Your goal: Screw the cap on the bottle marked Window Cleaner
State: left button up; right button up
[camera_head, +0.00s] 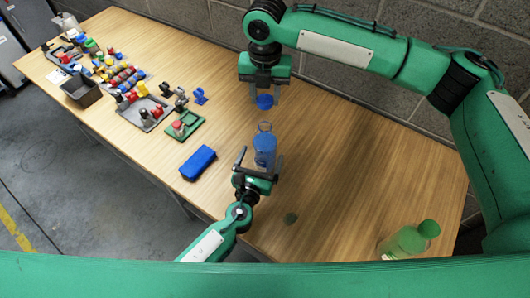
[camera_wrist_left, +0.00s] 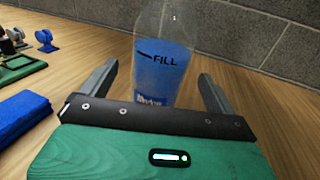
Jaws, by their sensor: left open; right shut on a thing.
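The bottle (camera_head: 264,150) is clear with blue liquid and stands upright on the table. In the left wrist view the bottle (camera_wrist_left: 163,70) shows a FILL line and a partly hidden label whose top word looks like "Window". My left gripper (camera_head: 262,166) is open, with its fingers on either side of the bottle; in the left wrist view gaps show between the fingers and the bottle. My right gripper (camera_head: 264,93) points down and is shut on a blue cap (camera_head: 265,102). The cap is above and beyond the bottle's open neck, apart from it.
A blue block-like pad (camera_head: 198,163) lies left of the bottle. Trays with small parts (camera_head: 148,110) fill the far left.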

pick_arm(q)
jog(key=x, duration=0.5)
jog(key=shift+w+d, duration=0.1)
jog(key=shift+w, duration=0.3)
jog(key=c, duration=1.5)
jog(key=shift+o, duration=0.2)
pick_arm(e)
send_over(265, 122)
jog(key=shift+f, duration=2.5)
jog(key=shift+f, duration=0.1)
jog(key=shift+f, duration=0.75)
jog(key=shift+f, duration=0.55)
